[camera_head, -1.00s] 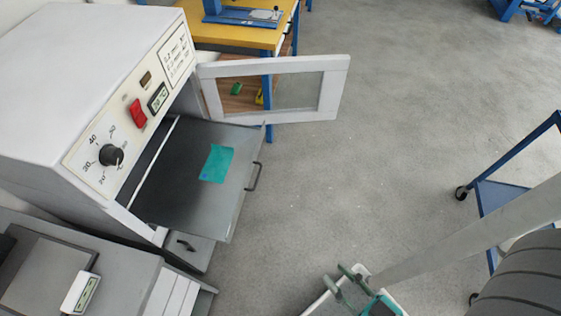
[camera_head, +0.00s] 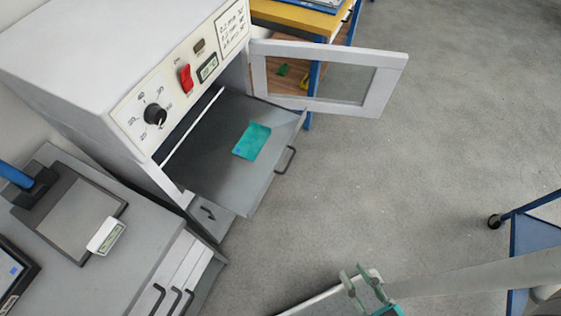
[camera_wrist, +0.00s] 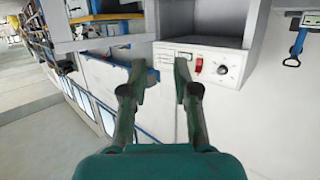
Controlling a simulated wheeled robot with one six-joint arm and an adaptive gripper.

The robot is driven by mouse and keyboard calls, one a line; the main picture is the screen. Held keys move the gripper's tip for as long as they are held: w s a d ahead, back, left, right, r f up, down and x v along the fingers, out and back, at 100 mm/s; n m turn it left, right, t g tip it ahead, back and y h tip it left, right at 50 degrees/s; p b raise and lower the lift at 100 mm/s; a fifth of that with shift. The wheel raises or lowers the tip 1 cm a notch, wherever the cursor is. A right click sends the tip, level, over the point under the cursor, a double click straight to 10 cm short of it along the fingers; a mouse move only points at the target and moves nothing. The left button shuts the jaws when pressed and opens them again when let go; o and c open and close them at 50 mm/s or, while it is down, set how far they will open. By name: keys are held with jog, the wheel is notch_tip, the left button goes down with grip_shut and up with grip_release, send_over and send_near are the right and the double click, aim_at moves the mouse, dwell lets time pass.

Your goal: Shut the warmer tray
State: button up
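The warmer tray (camera_head: 210,166) is a flat grey tray, pulled out of the white warmer (camera_head: 88,60). A teal sheet (camera_head: 251,141) lies on it. Its dark handle (camera_head: 286,160) is on the outer front edge. My gripper (camera_head: 356,280) is at the bottom of the head view, below and right of the tray, apart from it. In the wrist view my gripper (camera_wrist: 159,70) is open, with nothing between its fingers. The warmer's control panel (camera_wrist: 200,65) shows behind the fingers; I cannot make out the tray there.
The warmer's windowed door (camera_head: 330,77) stands swung open beyond the tray. A grey cabinet (camera_head: 130,240) with a scale (camera_head: 106,236) is at the left front. A yellow-topped bench (camera_head: 300,16) is behind. A blue cart (camera_head: 535,240) stands right. The floor (camera_head: 420,170) between is clear.

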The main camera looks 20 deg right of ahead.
jog(key=shift+w+f, duration=0.1)
jog(key=shift+f, duration=0.15)
jog(key=c, duration=0.4)
jog(key=w+f+m+g, duration=0.2)
jog(key=f+m, duration=0.3)
jog(key=f, duration=0.4)
jog(key=w+d+f+m+g+h, duration=0.1)
jog(key=w+f+m, duration=0.2)
jog(key=f+m, duration=0.3)
notch_tip(320, 180, down, 4)
jog(key=shift+w+d+r+g, duration=0.1)
jog(key=shift+w+d+g, duration=0.15)
jog(key=shift+w+g, duration=0.15)
jog(key=m+t+y, duration=0.3)
jog(key=m+y, duration=1)
jog(key=m, duration=0.4)
send_near(291, 141)
jog(key=x, duration=0.7)
jog(key=shift+w, duration=0.15)
